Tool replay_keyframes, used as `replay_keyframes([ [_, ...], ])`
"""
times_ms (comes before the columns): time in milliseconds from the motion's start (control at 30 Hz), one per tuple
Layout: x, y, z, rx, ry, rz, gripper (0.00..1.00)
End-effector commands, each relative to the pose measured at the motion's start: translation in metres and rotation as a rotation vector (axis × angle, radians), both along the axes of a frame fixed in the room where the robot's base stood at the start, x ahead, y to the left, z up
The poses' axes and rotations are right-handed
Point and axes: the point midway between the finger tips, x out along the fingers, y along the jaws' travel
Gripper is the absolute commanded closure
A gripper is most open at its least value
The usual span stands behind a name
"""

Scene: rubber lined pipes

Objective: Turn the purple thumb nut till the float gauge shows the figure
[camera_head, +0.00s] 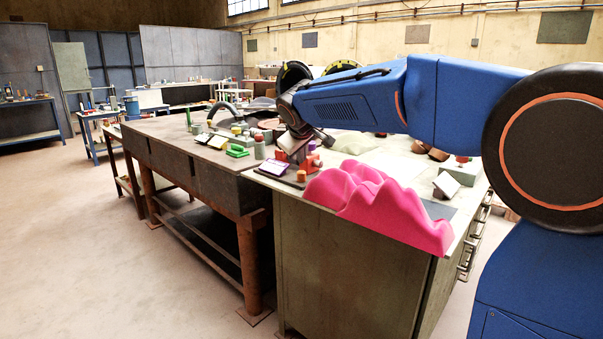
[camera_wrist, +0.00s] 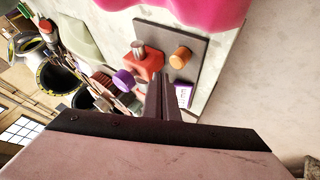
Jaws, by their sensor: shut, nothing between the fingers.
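The purple thumb nut (camera_wrist: 122,80) sits beside a red-orange block (camera_wrist: 148,62) in the wrist view; in the head view the nut (camera_head: 312,146) shows small behind the block. My gripper (camera_wrist: 163,77) is shut and empty, its fingertips to the right of the nut and apart from it in the picture. A purple-edged white card (camera_wrist: 184,95) is partly hidden by the fingers; it also shows tilted in the head view (camera_head: 273,168). I cannot read any figure on it. An orange knob (camera_wrist: 180,57) stands on the grey base plate (camera_wrist: 200,50).
A bright pink wavy block (camera_head: 380,205) lies right of the fixture at the bench's front edge. Green parts (camera_head: 238,151) and other small items crowd the bench to the left. Dark round rings (camera_wrist: 57,75) show at left in the wrist view.

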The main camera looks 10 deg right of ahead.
Motion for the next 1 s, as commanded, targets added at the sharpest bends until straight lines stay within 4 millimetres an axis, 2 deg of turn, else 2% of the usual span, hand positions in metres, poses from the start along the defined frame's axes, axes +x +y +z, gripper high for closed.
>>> replay_keyframes([
  [433, 0.000, 0.000, 0.035, 0.000, 0.000, 0.000, 1.00],
  [1000, 0.000, 0.000, 0.038, -0.001, 0.001, 0.000, 1.00],
])
